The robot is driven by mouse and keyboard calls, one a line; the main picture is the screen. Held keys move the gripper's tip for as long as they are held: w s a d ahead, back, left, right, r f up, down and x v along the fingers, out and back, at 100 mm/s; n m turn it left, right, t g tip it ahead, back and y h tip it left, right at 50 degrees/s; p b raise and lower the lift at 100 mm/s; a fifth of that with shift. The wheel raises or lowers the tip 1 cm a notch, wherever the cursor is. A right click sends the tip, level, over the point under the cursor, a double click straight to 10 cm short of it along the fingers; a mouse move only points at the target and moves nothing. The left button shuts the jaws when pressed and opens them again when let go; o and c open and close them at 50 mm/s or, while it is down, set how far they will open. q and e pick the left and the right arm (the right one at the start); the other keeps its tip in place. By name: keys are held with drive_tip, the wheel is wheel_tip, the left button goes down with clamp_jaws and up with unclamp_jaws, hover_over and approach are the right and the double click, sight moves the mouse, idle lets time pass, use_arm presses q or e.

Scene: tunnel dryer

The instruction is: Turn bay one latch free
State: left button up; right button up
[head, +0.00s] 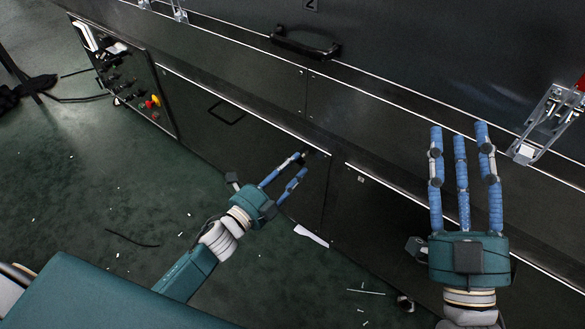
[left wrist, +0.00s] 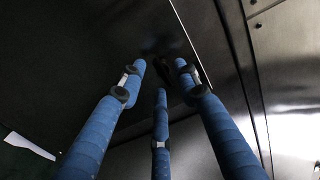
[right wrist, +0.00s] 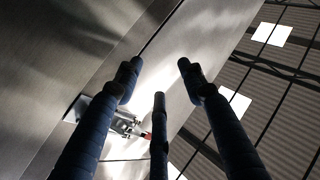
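A metal toggle latch (head: 548,118) with a red part at its upper end is fixed to the dark machine front at the far right of the head view. It also shows in the right wrist view (right wrist: 122,122), partly behind a finger. No bay number is readable beside it. My right gripper (head: 460,140) is open and empty, fingers pointing up, to the left of this latch and apart from it in the picture. My left gripper (head: 298,165) is open and empty, low in front of the lower panels. Other latches (head: 179,12) show at the top left edge.
A label reading 2 (head: 311,5) sits above a black handle (head: 306,43). A control panel (head: 122,75) with a red button is at the left. Lower panels and a long ledge run along the machine. The green floor (head: 90,190) carries small white scraps.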

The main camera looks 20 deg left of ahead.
use_arm(q)
drive_tip(key=shift+w+d, duration=0.1)
drive_tip(key=shift+w, duration=0.05)
drive_tip(key=shift+c, duration=0.3)
clamp_jaws()
